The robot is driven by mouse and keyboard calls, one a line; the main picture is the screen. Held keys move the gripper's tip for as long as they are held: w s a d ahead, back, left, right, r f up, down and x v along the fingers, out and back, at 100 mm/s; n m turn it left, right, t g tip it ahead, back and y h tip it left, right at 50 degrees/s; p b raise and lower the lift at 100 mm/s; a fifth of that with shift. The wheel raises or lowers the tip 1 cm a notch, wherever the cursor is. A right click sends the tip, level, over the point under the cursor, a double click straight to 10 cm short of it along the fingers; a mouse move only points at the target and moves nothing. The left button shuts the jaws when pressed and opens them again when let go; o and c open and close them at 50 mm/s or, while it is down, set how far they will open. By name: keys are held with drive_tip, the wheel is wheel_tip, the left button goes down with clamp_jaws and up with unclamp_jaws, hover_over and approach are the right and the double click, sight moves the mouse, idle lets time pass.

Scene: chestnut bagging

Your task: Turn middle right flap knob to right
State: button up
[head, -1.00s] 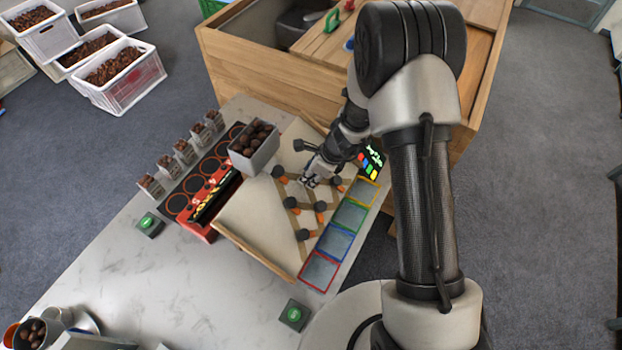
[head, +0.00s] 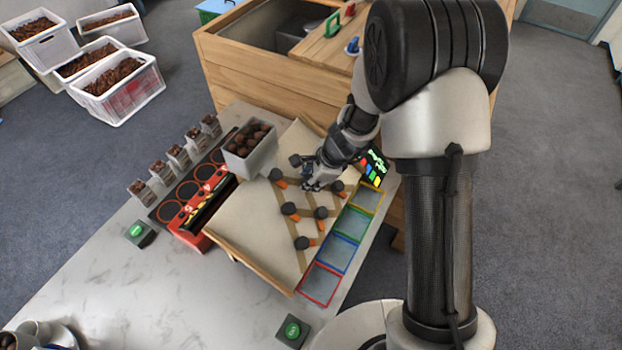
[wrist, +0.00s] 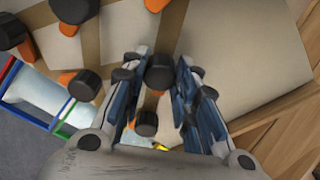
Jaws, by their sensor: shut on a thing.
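The tilted sorting board (head: 240,215) carries several black flap knobs with orange flaps. My gripper (head: 312,180) is over the upper right part of the board. In the wrist view, my gripper (wrist: 160,85) is shut on a black flap knob (wrist: 160,72), with a finger on each side. In the head view my gripper hides this knob. Another knob (wrist: 147,122) is close by, also between the fingers in the picture; in the head view it sits to the right (head: 338,186). A lower knob (head: 321,212) and a left knob (head: 289,208) are free. The held knob's flap angle is unclear.
Colour-framed bins, such as the red one (head: 320,284), line the board's lower right edge. A box of chestnuts (head: 250,150) stands at its upper left. A small lit display (head: 374,165) is by the arm. A wooden cabinet (head: 240,75) stands behind.

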drive_tip(key=o, duration=1.1)
drive_tip(key=shift+c, duration=0.2)
drive_tip(key=v, duration=1.2)
